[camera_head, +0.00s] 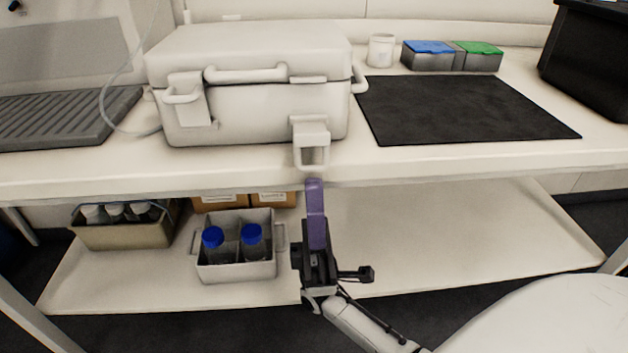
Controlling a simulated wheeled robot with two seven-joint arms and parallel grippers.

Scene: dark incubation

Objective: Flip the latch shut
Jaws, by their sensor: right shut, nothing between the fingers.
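A white case (262,105) with a closed lid stands on the white bench. Its left latch (188,100) lies up against the front near the left corner. Its right latch (311,145) hangs down and sticks out from the front, over the bench's front edge. My right gripper (315,185) is shut and empty, its purple fingers pointing up just below the right latch. From this view I cannot tell whether the fingertips touch the latch. My left gripper is out of view.
A black mat (465,108) lies right of the case, with a white cup (381,50) and blue- and green-lidded boxes (450,57) behind it. A grey ribbed tray (60,118) is at left. A lower shelf (440,240) holds a bin of blue-capped bottles (236,262).

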